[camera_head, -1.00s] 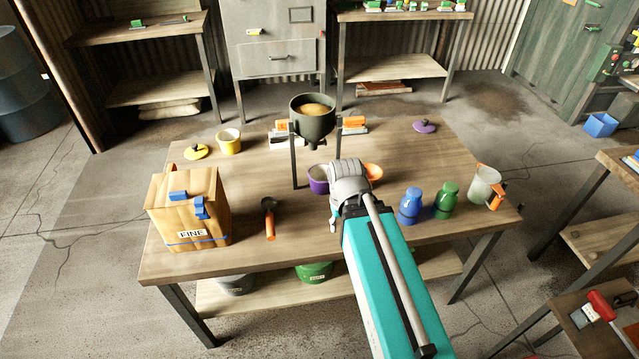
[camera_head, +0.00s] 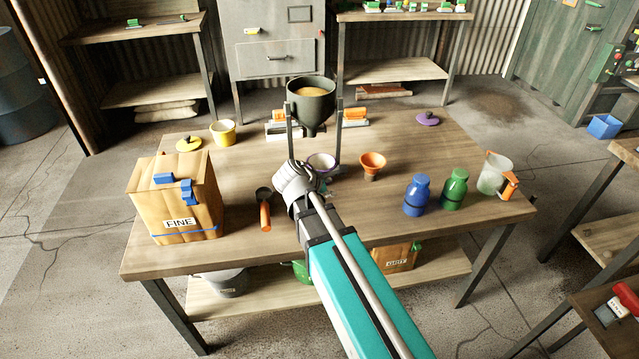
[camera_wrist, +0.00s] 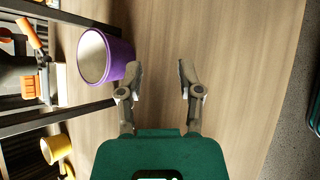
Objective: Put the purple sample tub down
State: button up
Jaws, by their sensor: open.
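The purple sample tub (camera_head: 322,160) stands on the table under the hopper, between the stand's legs, partly hidden by my arm in the head view. In the wrist view the tub (camera_wrist: 122,56) lies left of my gripper (camera_wrist: 160,74), beside the left fingertip. I cannot tell whether they touch. Its inside looks plain grey. My gripper is open, with only bare tabletop between the fingers. The wooden table (camera_head: 400,205) is under both.
An orange funnel (camera_head: 372,164), blue bottle (camera_head: 417,196) and green bottle (camera_head: 454,189) stand to the right. A scoop (camera_head: 265,212) and the FINE bag (camera_head: 172,205) are left. The table's right rear is mostly clear.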

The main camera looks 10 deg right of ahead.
jog(key=w+a+n+t+h+b, duration=0.1)
jog(key=w+a+n+t+b, duration=0.2)
jog(key=n, duration=0.5)
jog(key=shift+w+a+r+n+t+h+b, duration=0.3)
jog(key=shift+w+a+n+t, duration=0.15)
jog(key=shift+w+a, duration=0.7)
jog(key=shift+w+d, duration=0.1)
jog(key=shift+w, duration=0.05)
jog(key=b, duration=0.3)
send_near(334, 165)
jog(key=w+f, duration=0.1)
jog(key=w+d, duration=0.1)
jog(key=shift+w+f, duration=0.35)
jog(key=shift+f, duration=0.05)
jog(key=shift+w+d, duration=0.25)
jog(key=shift+d, duration=0.05)
jog(key=shift+f, duration=0.1)
jog(key=shift+s+d+b+x, duration=0.15)
jog(key=shift+b+x, duration=0.45)
jog(key=shift+x, duration=0.7)
jog(key=shift+s+d+b+x, duration=0.1)
jog(key=shift+b+x, duration=0.45)
jog(key=shift+x, duration=0.75)
